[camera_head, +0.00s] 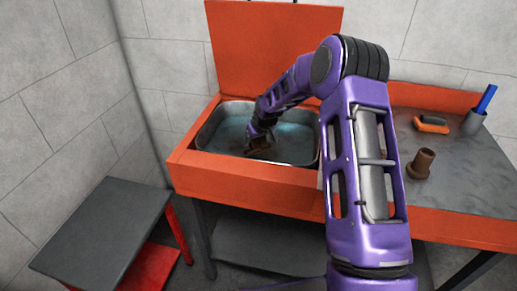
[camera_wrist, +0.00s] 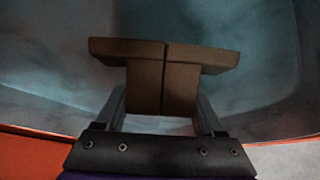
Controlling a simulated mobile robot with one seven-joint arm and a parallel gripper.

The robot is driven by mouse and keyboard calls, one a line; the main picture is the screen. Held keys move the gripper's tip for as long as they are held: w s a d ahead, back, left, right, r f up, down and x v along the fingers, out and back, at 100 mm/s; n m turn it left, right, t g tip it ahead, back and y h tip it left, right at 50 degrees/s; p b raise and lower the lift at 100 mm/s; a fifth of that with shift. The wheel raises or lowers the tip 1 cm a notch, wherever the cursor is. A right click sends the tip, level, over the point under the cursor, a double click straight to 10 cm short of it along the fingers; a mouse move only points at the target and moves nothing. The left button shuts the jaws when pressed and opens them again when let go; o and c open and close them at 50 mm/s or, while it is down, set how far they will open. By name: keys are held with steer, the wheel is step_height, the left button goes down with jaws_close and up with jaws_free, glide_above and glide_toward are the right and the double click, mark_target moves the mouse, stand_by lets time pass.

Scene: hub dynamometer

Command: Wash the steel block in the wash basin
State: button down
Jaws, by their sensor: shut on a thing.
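My gripper (camera_head: 262,137) reaches down into the wash basin (camera_head: 202,128), a metal tub with bluish water set in the orange bench. In the wrist view my gripper (camera_wrist: 161,108) is shut on the steel block (camera_wrist: 164,62), which looks dull brown and T-shaped, with a seam down its middle. The block's stem is between the two dark fingers, and its wide bar is beyond their tips. In the head view the block (camera_head: 259,150) is small and partly hidden by my gripper, low in the basin. I cannot tell how deep it is in the water.
The basin's orange lid (camera_head: 270,45) stands open behind it. On the grey bench top to the right are a brown flanged part (camera_head: 422,164), an orange-and-black tool (camera_head: 432,125) and a cup (camera_head: 473,123) holding a blue stick. A low dark table (camera_head: 105,225) stands at left.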

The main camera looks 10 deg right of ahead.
steer(key=shift+r+p, duration=2.9)
steer(key=shift+r, duration=2.9)
steer(key=shift+r, duration=0.1)
steer(key=shift+r, duration=1.9)
